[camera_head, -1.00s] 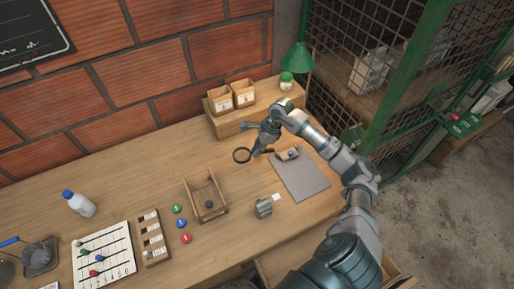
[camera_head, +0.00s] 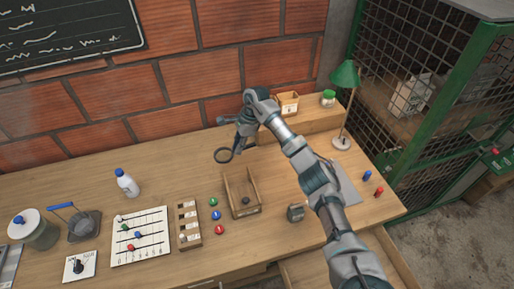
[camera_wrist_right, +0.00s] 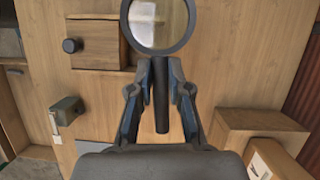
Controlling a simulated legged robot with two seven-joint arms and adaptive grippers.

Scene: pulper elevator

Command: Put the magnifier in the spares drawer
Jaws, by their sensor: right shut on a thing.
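The magnifier (camera_head: 223,156) has a dark round rim and a dark handle. My right gripper (camera_head: 242,135) is shut on its handle and holds it above the back of the bench. In the right wrist view, the handle (camera_wrist_right: 161,105) lies between the fingers (camera_wrist_right: 161,80), with the lens beyond the fingertips. A wooden drawer (camera_head: 325,268) stands pulled out under the bench's front edge at the lower right, partly hidden by my right arm. No label on it can be read. My left gripper is not in view.
A small open wooden tray (camera_head: 241,209) with a dark knob and a grey metal piece (camera_head: 295,213) stand on the bench. A green lamp (camera_head: 345,75) and a raised shelf (camera_head: 312,120) with a small box are at the back right. Bare wood lies between them.

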